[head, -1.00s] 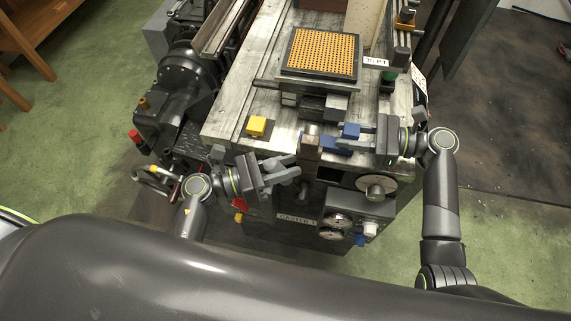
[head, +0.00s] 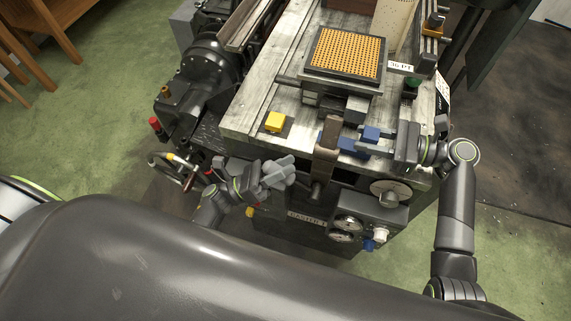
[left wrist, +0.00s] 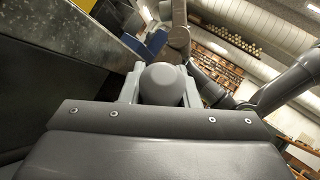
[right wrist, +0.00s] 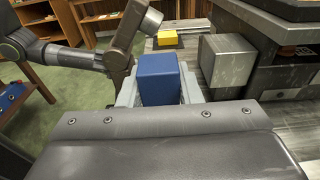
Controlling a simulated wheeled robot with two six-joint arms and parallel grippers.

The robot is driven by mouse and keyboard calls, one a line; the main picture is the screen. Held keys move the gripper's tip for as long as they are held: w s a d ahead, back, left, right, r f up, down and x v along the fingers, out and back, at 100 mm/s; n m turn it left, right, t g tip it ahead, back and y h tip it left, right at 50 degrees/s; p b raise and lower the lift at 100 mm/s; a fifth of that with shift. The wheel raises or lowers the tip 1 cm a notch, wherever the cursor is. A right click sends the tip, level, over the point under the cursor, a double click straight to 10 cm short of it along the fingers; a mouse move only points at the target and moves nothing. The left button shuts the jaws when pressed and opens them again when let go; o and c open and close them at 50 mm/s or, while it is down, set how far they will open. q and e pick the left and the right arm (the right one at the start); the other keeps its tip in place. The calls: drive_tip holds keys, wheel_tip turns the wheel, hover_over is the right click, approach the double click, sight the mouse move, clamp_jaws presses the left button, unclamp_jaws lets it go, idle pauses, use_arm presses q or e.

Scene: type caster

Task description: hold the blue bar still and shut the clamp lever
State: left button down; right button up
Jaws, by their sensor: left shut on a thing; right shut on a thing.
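The blue bar (head: 352,146) lies at the near edge of the machine bed, with a raised blue block (head: 371,133) on it. My right gripper (head: 374,146) comes from the right and is shut on the blue block, which stands between its fingers in the right wrist view (right wrist: 158,80). The brown-grey clamp lever (head: 326,150) stands left of the bar; it shows tilted in the right wrist view (right wrist: 134,32). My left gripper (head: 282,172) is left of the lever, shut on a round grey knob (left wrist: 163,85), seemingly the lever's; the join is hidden.
A yellow block (head: 275,122) sits on the bed to the left. A tray of orange pieces (head: 345,53) stands behind. Dials and a handwheel (head: 390,192) are on the front below the right gripper. A red-tipped handle (head: 154,124) stands out at far left.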

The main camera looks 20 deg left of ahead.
use_arm(q)
drive_tip(key=shift+f, duration=0.25)
drive_tip(key=c, duration=1.5)
unclamp_jaws()
drive_tip(key=o, duration=0.4)
drive_tip(key=shift+r, duration=0.1)
drive_tip(key=v, duration=1.2)
